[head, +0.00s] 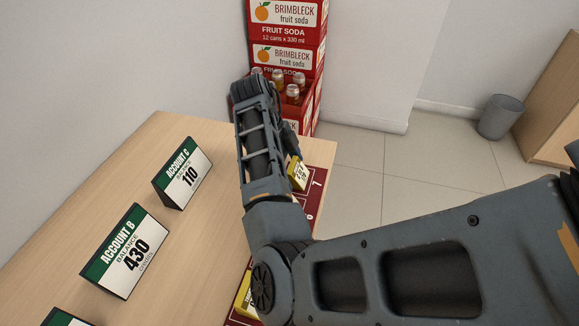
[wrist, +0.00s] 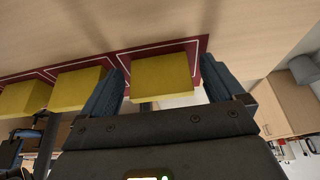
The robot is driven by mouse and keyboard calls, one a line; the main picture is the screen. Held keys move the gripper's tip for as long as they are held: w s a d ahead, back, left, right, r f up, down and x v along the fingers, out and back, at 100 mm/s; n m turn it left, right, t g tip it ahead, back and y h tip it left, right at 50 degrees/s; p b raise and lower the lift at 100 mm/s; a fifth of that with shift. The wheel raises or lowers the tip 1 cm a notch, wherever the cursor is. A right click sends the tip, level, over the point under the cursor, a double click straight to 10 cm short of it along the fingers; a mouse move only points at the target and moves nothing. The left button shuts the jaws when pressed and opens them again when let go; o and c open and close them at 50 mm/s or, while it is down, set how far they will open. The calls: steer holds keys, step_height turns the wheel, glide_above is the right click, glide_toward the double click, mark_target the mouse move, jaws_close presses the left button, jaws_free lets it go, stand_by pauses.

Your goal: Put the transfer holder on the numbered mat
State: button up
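The numbered mat (head: 322,160) is a dark red strip with white lines along the counter's right edge. My arm covers much of it in the head view. A yellow holder (head: 298,175) with dark print stands at its far end, near a number 7. Another yellow holder (head: 243,298) shows at the near end. In the wrist view my gripper (wrist: 163,68) is open, with one finger on each side of a yellow block (wrist: 165,80) and narrow gaps visible. I cannot tell which yellow piece is the transfer holder. More yellow blocks (wrist: 78,88) stand in a row to the left on the mat (wrist: 120,57).
Account signs, C (head: 184,176) and B (head: 127,252), stand on the wooden counter (head: 135,160) left of the mat. A red soda display (head: 290,60) stands beyond the far end. A grey bin (head: 500,117) is on the floor. The counter's far left is clear.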

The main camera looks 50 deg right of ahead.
steer(key=shift+r, duration=0.1)
steer(key=p+v, duration=0.1)
steer(key=v, duration=1.1)
steer(key=shift+p, duration=0.4)
steer(key=shift+s+r, duration=0.1)
